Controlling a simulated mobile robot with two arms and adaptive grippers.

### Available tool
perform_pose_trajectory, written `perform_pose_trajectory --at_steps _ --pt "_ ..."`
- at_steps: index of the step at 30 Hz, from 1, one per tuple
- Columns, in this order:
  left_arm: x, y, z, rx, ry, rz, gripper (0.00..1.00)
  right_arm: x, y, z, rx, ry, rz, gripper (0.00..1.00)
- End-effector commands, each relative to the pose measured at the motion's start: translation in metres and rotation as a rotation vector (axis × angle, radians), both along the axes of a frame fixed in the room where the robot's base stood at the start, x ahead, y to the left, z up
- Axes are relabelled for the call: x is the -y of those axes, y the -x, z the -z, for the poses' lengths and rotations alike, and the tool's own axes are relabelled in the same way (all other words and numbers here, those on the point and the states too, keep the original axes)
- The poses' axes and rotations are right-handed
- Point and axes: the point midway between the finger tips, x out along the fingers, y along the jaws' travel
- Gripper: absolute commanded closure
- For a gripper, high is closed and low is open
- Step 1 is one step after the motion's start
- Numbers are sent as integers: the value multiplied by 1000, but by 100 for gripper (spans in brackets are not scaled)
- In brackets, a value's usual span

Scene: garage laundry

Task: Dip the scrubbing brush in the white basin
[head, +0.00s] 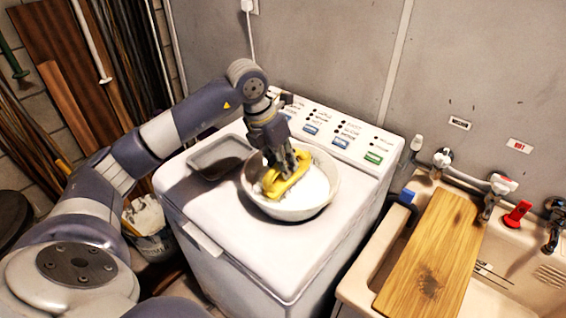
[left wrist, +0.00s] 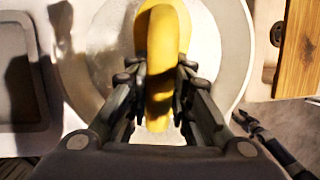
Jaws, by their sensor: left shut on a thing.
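The white basin (head: 322,200) sits on top of the white washing machine; its rim also shows in the left wrist view (left wrist: 232,40). My left gripper (head: 283,165) is over the basin and shut on the yellow scrubbing brush (head: 287,177). The brush is within the basin's rim, low over the whitish contents. I cannot tell whether its underside touches them. In the left wrist view the brush (left wrist: 163,40) runs between the two fingers; its bristles are hidden.
A grey tray (head: 197,168) lies left of the basin on the washing machine (head: 240,255). The control panel (head: 330,133) rises behind. To the right is a sink (head: 365,270) with taps and a wooden board (head: 432,255) across it. A bucket (head: 150,225) stands at lower left.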

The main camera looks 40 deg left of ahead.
Motion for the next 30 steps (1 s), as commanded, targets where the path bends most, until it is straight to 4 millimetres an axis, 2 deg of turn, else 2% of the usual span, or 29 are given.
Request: perform_pose_trajectory --at_steps 5,30 --pt "0 0 -12 2 0 0 99 0 0 -9 0 0 0 60" --pt "0 0 -97 1 -1 0 99 0 0 -70 0 0 0 60"
